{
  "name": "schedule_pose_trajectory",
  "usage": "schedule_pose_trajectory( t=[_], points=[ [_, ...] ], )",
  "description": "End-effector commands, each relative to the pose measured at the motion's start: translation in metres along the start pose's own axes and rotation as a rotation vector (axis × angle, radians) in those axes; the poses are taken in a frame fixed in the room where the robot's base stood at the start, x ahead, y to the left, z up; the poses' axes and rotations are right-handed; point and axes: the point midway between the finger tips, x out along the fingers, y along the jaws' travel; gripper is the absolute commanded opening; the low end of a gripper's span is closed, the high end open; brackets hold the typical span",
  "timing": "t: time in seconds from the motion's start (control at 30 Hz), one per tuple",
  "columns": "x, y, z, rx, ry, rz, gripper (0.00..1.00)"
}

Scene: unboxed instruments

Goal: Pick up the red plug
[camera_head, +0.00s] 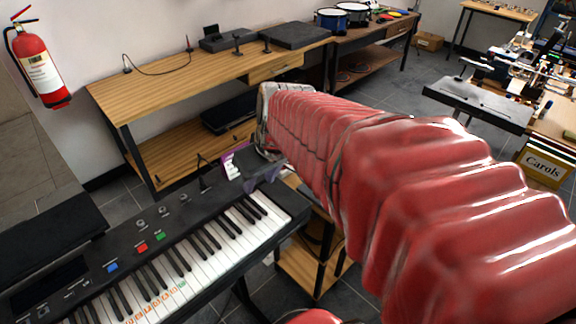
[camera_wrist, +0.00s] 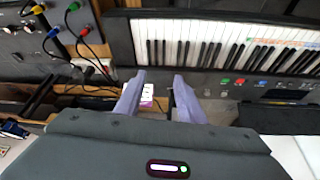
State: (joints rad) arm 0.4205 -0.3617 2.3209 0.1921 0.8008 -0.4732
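In the wrist view, a red plug (camera_wrist: 73,6) on a cable sits at the top left, on a dark panel with coloured plugs. A second small reddish end (camera_wrist: 89,71) shows lower on this panel, too small to make out. My gripper (camera_wrist: 160,85) has its two pale purple fingers spread apart beside the keyboard's end. The red plug lies to their left, apart from them. A small white and purple item (camera_wrist: 147,94) shows between the fingers, seemingly beyond them. In the head view, my red-sleeved arm hides the panel, and no red plug shows there.
A keyboard (camera_head: 176,256) lies at the front left. A wooden bench (camera_head: 190,75) stands by the wall, near a fire extinguisher (camera_head: 40,68).

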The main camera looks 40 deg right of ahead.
Motion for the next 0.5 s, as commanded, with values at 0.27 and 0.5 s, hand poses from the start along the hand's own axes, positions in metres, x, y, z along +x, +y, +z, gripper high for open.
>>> schedule_pose_trajectory(
  t=[0.27, 0.5],
  points=[
    [0.038, 0.094, -0.006, 0.051, -0.020, 0.013, 0.35],
    [0.068, 0.181, 0.012, 0.095, -0.024, 0.028, 0.35]
  ],
)
